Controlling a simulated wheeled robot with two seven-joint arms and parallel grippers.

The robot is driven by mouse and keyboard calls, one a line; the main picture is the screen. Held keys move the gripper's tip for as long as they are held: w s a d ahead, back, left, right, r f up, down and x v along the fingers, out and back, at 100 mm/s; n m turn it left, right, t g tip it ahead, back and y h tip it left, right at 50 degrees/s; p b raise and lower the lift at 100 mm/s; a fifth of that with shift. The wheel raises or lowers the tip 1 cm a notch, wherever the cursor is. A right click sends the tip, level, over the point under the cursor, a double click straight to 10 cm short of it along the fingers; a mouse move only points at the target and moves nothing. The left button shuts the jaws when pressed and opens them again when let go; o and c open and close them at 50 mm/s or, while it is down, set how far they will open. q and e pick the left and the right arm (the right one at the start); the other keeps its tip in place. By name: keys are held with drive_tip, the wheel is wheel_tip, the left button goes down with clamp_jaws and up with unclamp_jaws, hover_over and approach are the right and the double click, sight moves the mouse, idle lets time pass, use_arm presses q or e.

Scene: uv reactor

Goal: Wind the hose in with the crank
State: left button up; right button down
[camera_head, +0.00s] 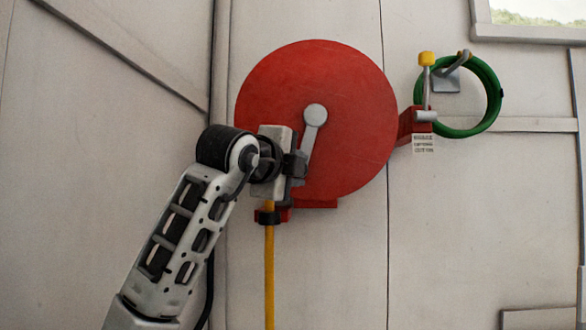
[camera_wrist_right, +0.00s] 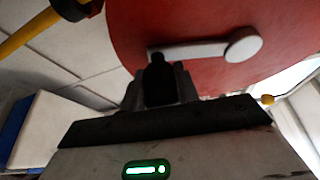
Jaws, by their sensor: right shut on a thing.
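The red hose reel (camera_head: 350,80) is a large disc on the pale wall. Its grey crank (camera_head: 315,125) runs from the round hub down and slightly left. My right gripper (camera_head: 297,166) is at the crank's lower end and shut on its handle. In the right wrist view the gripper (camera_wrist_right: 160,88) closes around the dark handle (camera_wrist_right: 158,70), with the crank (camera_wrist_right: 200,51) behind it. In the head view the handle is hidden by the gripper. The yellow hose (camera_head: 269,270) hangs straight down below a black collar. My left gripper is not in view.
A green coil (camera_head: 493,85) hangs on a wall hook to the right of the reel. A yellow-topped lever (camera_head: 426,60) stands on a red bracket (camera_head: 412,122) between them. A window (camera_head: 530,12) is at the upper right. The wall at the lower right is mostly clear.

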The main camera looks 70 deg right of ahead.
drive_tip(key=shift+w+r, duration=0.1)
drive_tip(key=shift+w, duration=0.1)
drive_tip(key=c, duration=1.1)
unclamp_jaws()
drive_tip(key=shift+w+a, duration=0.1)
drive_tip(key=shift+o, duration=0.2)
drive_tip(key=a+b, duration=0.2)
drive_tip(key=a, duration=1.4)
drive_tip(key=shift+w+r, duration=0.4)
drive_tip(key=shift+w, duration=0.05)
drive_tip(key=shift+d, duration=0.1)
